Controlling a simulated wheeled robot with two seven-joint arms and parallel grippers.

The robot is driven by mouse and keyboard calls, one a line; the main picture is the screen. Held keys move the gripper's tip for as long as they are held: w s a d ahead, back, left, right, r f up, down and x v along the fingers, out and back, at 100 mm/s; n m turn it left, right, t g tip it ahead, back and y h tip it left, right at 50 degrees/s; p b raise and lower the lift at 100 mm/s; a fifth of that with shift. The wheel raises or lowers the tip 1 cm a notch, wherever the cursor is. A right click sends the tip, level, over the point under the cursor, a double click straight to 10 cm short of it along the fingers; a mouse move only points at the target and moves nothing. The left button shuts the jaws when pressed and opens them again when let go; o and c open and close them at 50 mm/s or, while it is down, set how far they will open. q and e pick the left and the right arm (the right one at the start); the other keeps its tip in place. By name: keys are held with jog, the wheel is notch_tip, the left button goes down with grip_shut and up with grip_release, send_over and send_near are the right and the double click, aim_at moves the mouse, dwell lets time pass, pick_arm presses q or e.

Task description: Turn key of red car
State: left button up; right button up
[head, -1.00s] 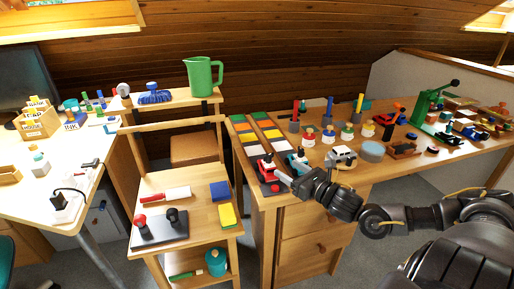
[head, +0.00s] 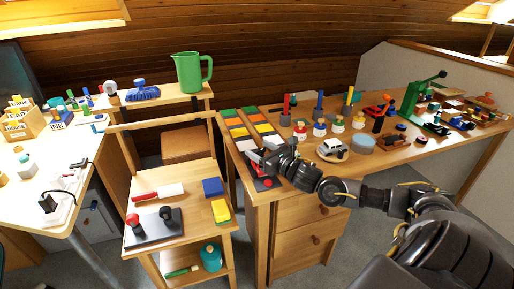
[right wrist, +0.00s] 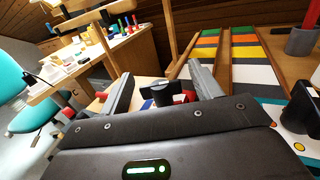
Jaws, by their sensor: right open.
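The red car (head: 257,167) stands at the left front corner of the right-hand workbench, partly covered by my right gripper. My right gripper (head: 264,160) reaches over it from the right, with its fingers at the car. In the right wrist view, the gripper (right wrist: 160,78) has its two grey fingers spread apart. A dark block-like piece (right wrist: 162,93) with red beside it shows in the gap between them; I cannot tell whether it is the key. No contact with the fingers is clear. My left gripper is not in view.
A white toy car (head: 333,149) stands right of my gripper, with a blue-grey round tin (head: 363,144) beyond it. Coloured strips (head: 250,129) lie behind the red car. A green lever press (head: 426,104) stands farther right. A small wooden stand (head: 160,184) is to the left.

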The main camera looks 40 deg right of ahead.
jog(key=shift+w+a, duration=0.1)
jog(key=shift+w, duration=0.75)
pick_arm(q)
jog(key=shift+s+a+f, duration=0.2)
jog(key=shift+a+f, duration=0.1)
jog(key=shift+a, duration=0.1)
pick_arm(e)
jog(key=c, duration=0.7)
jog(key=shift+c, duration=1.3)
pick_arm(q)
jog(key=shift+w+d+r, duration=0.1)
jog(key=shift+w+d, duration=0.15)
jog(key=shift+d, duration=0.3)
pick_arm(e)
jog(key=shift+h, duration=0.3)
